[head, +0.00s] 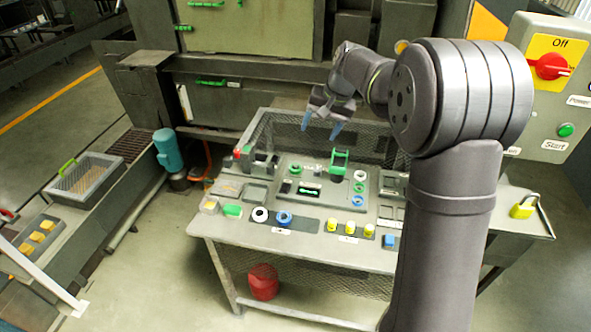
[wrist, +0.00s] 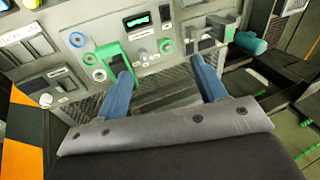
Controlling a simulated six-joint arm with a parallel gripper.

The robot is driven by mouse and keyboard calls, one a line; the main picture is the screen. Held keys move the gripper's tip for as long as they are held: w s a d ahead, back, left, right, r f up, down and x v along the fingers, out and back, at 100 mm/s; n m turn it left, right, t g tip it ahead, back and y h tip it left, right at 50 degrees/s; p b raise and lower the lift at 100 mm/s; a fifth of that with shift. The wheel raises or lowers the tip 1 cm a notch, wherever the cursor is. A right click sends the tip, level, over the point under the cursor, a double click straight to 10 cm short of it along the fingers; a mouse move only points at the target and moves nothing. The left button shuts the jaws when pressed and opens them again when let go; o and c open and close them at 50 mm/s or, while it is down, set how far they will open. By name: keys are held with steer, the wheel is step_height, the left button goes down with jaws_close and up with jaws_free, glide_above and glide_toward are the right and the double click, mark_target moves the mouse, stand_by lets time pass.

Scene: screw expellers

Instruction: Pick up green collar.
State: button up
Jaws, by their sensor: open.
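My gripper (head: 321,126) is open and empty, raised above the back of the workbench. Its two blue fingers also show spread apart in the wrist view (wrist: 161,74). On the grey panel below stand several ring-like parts. In the wrist view a green ring (wrist: 166,46) shows beyond the gap between the fingers, and further green rings (wrist: 88,59) lie left of the bracket (wrist: 113,54). I cannot tell which ring is the green collar. The fingers touch none of them.
A wire mesh guard (head: 277,128) stands along the bench's back edge. Yellow parts (head: 350,228), white and blue rings (head: 284,217) and a green part (head: 232,211) lie along the front. A control box (head: 560,95) is at the right. The air around my gripper looks clear.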

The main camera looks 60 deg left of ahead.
steer(key=w+a+f+n+h, duration=0.2)
steer(key=a+f+n, duration=0.2)
steer(key=a+n, duration=0.4)
steer(key=n+t+h, duration=0.1)
steer(key=n+t, duration=0.1)
steer(key=n, duration=0.3)
glide_above(297, 167)
step_height(297, 167, down, 3)
steer(key=f, duration=1.2)
steer(key=shift+a+f, duration=0.15)
steer(key=shift+a, duration=0.1)
steer(key=shift+d+f, duration=0.2)
steer(key=shift+f, duration=2.5)
steer(key=shift+c, duration=0.3)
steer(key=c, duration=1.2)
steer(key=shift+o, duration=0.2)
steer(key=shift+r, duration=0.1)
